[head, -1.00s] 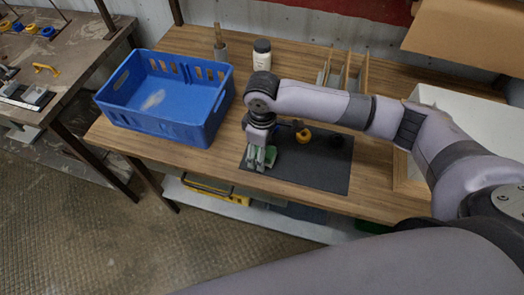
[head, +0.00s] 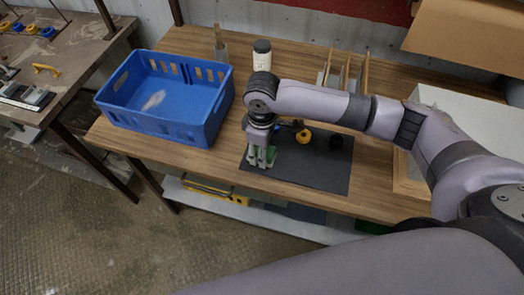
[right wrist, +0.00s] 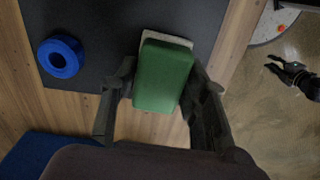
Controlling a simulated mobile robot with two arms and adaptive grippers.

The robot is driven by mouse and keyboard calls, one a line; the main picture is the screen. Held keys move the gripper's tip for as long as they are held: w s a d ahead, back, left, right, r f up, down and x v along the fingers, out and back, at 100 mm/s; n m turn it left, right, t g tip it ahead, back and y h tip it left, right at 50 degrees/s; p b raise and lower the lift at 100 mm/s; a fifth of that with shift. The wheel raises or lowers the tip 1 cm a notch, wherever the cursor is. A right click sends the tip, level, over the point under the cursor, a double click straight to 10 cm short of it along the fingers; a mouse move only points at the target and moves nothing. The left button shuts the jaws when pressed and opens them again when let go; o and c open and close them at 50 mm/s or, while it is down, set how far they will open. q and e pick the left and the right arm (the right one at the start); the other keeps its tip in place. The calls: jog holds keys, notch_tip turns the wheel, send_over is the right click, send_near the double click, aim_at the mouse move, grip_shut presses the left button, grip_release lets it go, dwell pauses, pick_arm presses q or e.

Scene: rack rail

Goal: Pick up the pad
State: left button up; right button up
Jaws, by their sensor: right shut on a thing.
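The pad is a green block with a pale grey-white layer under it; it shows in the right wrist view (right wrist: 163,76) and as a small green patch in the head view (head: 271,153). My right gripper (head: 262,161) has its two fingers on the pad's opposite long sides, and in the right wrist view (right wrist: 160,92) it is shut on it. The pad is over the front left edge of the dark mat (head: 310,175); I cannot tell whether it touches the mat. A small dark jaw-like shape over the floor, likely my left gripper (right wrist: 272,64), shows at the right wrist view's right edge.
A blue ring (right wrist: 60,57), a yellow ring (head: 303,136) and a black ring (head: 337,142) stand on the mat. A blue crate (head: 160,130) is at the left of the wooden bench. A white jar (head: 262,56) and upright dividers (head: 345,70) are behind. Bare bench lies between crate and mat.

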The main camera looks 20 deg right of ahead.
notch_tip(320, 180, up, 20)
jog(key=shift+b, duration=0.45)
